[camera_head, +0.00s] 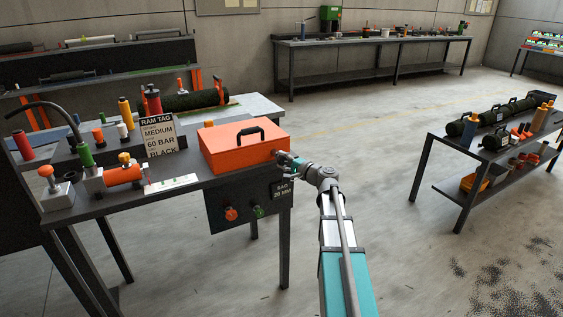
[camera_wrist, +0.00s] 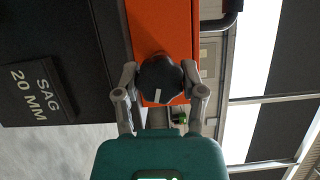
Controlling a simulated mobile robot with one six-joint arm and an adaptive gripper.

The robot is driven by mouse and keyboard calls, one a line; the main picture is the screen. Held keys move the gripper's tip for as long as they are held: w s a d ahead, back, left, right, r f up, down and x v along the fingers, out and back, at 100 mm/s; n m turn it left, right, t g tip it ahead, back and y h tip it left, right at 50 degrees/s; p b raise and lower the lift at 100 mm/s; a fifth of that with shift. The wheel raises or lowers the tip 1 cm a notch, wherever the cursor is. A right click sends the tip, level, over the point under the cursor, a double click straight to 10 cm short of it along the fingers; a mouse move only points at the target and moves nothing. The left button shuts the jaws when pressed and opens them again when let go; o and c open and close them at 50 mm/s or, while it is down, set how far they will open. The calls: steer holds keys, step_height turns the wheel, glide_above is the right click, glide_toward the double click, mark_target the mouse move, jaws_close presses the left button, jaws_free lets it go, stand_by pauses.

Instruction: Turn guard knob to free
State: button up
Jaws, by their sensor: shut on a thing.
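The guard knob (camera_wrist: 160,80) is a dark, lobed knob with a short white mark, set on the side of an orange guard box (camera_wrist: 163,32). In the wrist view my gripper (camera_wrist: 160,82) has one finger on each side of the knob and is shut on it. In the head view the orange box (camera_head: 235,145) with a black top handle sits on the right end of the dark bench, lid down.
A black panel with orange and green knobs (camera_head: 243,208) hangs below the box, beside a "SAG 20 MM" plate (camera_head: 281,190). A "RAM TAG" sign (camera_head: 158,136) and several coloured fittings stand left on the bench. A loaded rack (camera_head: 480,165) stands at right. Floor between is clear.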

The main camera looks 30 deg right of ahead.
steer(key=o, duration=1.2)
steer(key=shift+c, duration=0.2)
steer(key=shift+s, duration=0.1)
steer(key=v, duration=0.7)
steer(key=shift+s, duration=0.1)
